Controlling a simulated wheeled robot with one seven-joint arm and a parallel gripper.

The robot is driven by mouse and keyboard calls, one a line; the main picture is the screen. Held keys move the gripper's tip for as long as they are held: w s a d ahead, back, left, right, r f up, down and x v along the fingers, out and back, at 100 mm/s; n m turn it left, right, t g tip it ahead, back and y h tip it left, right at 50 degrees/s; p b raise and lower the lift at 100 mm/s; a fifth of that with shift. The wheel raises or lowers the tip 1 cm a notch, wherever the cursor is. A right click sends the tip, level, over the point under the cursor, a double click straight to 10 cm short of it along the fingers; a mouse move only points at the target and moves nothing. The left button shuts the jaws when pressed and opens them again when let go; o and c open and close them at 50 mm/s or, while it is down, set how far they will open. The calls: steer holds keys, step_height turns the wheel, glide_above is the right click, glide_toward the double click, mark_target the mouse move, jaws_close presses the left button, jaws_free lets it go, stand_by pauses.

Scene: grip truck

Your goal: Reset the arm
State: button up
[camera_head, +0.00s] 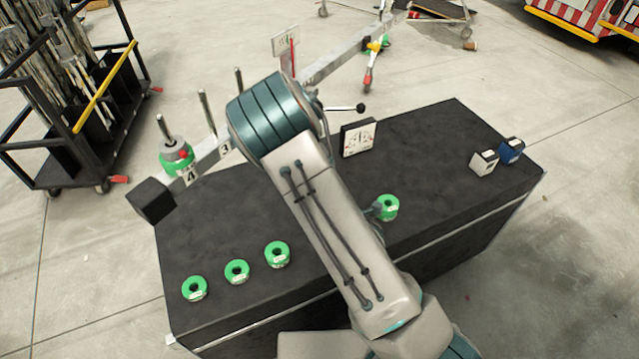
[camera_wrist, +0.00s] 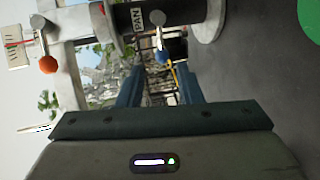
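My arm crosses the middle of the head view, over a black table, and its far end is hidden behind the big teal joint. In the wrist view my gripper (camera_wrist: 160,88) shows two blue fingers apart, with nothing between them and background visible through the gap. Green rolls (camera_head: 277,254) lie in a row at the table's left front, and another green roll (camera_head: 388,207) lies just right of my arm. A green piece with a red dot (camera_head: 177,157) sits on the post marked 4.
The black table (camera_head: 440,140) carries a white box (camera_head: 484,162) and a blue box (camera_head: 511,150) at the right, and a small printed sign (camera_head: 359,138). A rail with upright posts (camera_head: 207,112) runs behind. A black rack (camera_head: 100,150) stands at left.

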stand_by(0.5)
steer(key=s+d+r+m+g+h+p, duration=0.15)
steer(key=d+r+m+g+h, duration=0.35)
steer(key=d+r+m, duration=0.65)
steer(key=s+r+m+g+p, duration=0.1)
steer(key=s+r+m+g, duration=0.2)
steer(key=s, duration=0.6)
steer(key=s+d+r+m+g+h, duration=0.1)
steer(key=s+r+m+g, duration=0.2)
steer(key=s+r+m, duration=0.4)
steer(key=s+m, duration=0.1)
steer(key=s, duration=0.2)
steer(key=shift+s+g+p, duration=0.15)
steer(key=shift+g+p, duration=0.2)
steer(key=shift+g, duration=0.05)
steer(key=shift+d, duration=0.1)
